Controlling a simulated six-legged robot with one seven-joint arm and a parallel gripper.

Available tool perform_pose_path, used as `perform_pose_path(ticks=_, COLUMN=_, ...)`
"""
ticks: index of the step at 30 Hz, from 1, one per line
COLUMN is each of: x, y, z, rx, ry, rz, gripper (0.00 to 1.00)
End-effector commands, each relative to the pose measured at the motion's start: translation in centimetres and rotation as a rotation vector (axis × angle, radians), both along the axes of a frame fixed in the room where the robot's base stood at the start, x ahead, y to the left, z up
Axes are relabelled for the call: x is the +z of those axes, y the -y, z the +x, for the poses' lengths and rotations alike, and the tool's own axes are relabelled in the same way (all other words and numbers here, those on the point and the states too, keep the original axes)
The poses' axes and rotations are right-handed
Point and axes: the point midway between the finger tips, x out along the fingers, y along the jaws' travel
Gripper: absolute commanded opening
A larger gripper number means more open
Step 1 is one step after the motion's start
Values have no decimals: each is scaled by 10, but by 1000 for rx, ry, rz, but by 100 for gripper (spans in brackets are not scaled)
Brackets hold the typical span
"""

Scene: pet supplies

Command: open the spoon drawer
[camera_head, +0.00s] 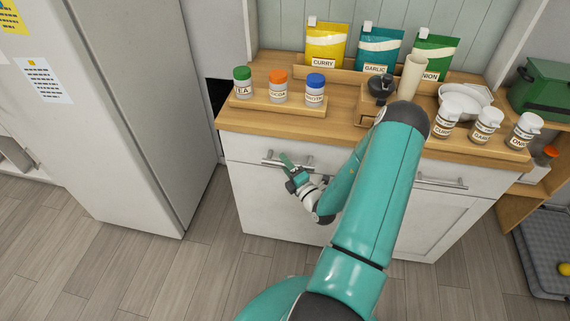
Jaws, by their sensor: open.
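The white cabinet has two drawers under its wooden top, and I see no label telling which is the spoon drawer. The left drawer (246,165) has a metal bar handle (269,157) and looks shut. The right drawer's handle (442,182) shows to the right of my arm, and that drawer also looks shut. My gripper (287,168) is open in front of the left drawer, at its handle, and hides the handle's middle. I cannot tell whether the fingers touch the bar. My arm hides the cabinet front between the two handles.
The countertop (245,124) holds several lidded jars (278,89), bags (326,46), a mortar bowl (464,99) and wooden racks. A grey fridge (130,90) stands at the left. A grey pet bed (548,250) lies at the right. The floor (200,270) before the cabinet is clear.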

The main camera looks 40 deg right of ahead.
Motion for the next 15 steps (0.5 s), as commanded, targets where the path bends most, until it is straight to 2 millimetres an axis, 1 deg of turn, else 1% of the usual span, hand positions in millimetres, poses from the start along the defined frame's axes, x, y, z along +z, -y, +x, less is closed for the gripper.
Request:
perform_pose_path(ticks=3, x=1, y=1, z=5, rx=0, ry=0, rz=0, gripper=41)
perform_pose_path(ticks=9, x=1, y=1, z=5, rx=0, ry=0, rz=0, gripper=41)
perform_pose_path(ticks=10, x=1, y=1, z=5, rx=0, ry=0, rz=0, gripper=40)
perform_pose_path(ticks=14, x=1, y=0, z=5, rx=0, ry=0, rz=0, gripper=14)
perform_pose_path(ticks=15, x=1, y=0, z=5, rx=0, ry=0, rz=0, gripper=6)
